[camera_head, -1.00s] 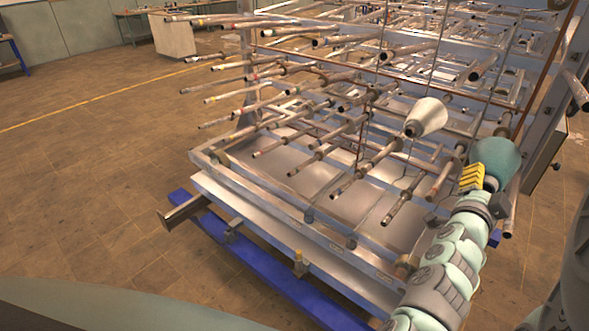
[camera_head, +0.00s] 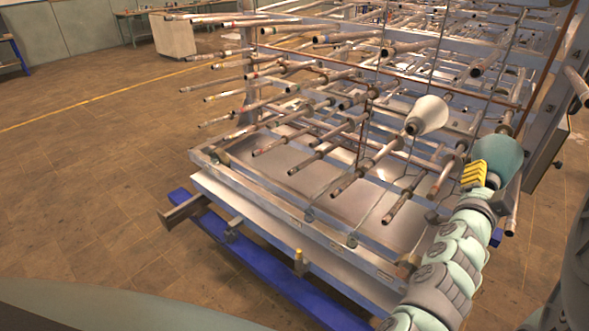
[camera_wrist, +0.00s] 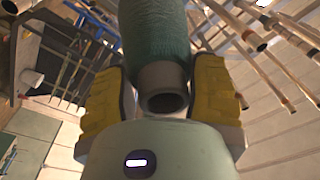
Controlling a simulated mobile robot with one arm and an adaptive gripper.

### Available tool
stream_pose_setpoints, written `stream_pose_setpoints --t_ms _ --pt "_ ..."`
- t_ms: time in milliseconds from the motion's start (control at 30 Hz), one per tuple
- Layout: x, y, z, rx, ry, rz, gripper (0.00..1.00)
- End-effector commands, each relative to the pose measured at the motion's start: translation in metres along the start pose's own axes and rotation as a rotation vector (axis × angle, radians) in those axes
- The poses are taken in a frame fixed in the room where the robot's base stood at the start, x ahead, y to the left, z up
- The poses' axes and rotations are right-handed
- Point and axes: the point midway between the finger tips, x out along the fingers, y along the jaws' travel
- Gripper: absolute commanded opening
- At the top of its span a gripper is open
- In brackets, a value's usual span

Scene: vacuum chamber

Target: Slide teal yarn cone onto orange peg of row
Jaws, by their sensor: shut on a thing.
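The teal yarn cone (camera_head: 499,156) is at the right of the head view, at the end of my arm. My gripper (camera_head: 483,175) is shut on it. In the wrist view the teal cone (camera_wrist: 155,35) stands between the two yellow finger pads of my gripper (camera_wrist: 160,92), with its grey tube end facing the camera. The cone is beside the right side of the peg rack (camera_head: 330,235). I cannot tell whether any peg is inside it. The orange peg cannot be clearly picked out among the pegs.
A white cone (camera_head: 427,115) sits on a peg left of my gripper. Several bare pegs stick out towards the front and left. A blue base beam (camera_head: 265,275) runs low along the front. The floor (camera_head: 80,190) at left is clear.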

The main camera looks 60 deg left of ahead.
Motion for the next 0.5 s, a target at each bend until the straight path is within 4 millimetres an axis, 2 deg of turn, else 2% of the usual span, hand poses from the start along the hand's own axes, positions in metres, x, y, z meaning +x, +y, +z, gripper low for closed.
stream_pose_setpoints --t_ms 500 --pt "0.02 0.002 0.0 0.0 0.009 -0.001 0.16"
